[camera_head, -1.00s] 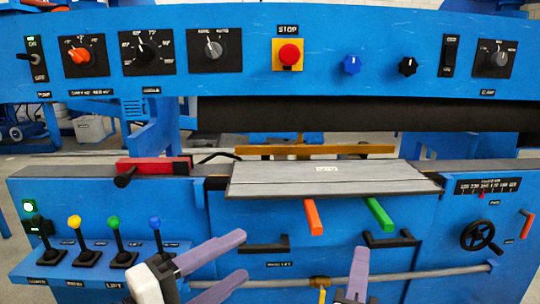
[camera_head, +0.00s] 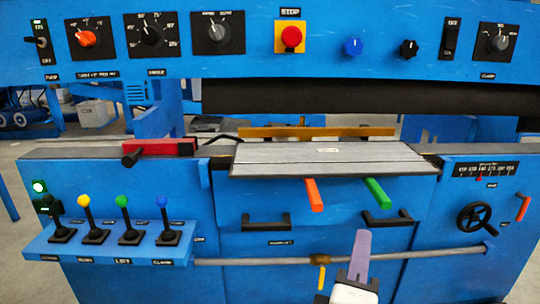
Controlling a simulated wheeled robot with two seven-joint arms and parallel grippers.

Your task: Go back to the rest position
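My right gripper (camera_head: 358,262) is at the bottom of the view, right of the middle, in front of the lower blue panel. One purple finger shows, pointing up, above a pale gripper body; its other finger cannot be made out, so its opening cannot be told. It looks empty. My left gripper is out of view.
A grey plate (camera_head: 290,158) juts out over orange (camera_head: 314,194) and green (camera_head: 377,192) handles. Above are several dials and a red stop button (camera_head: 291,37).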

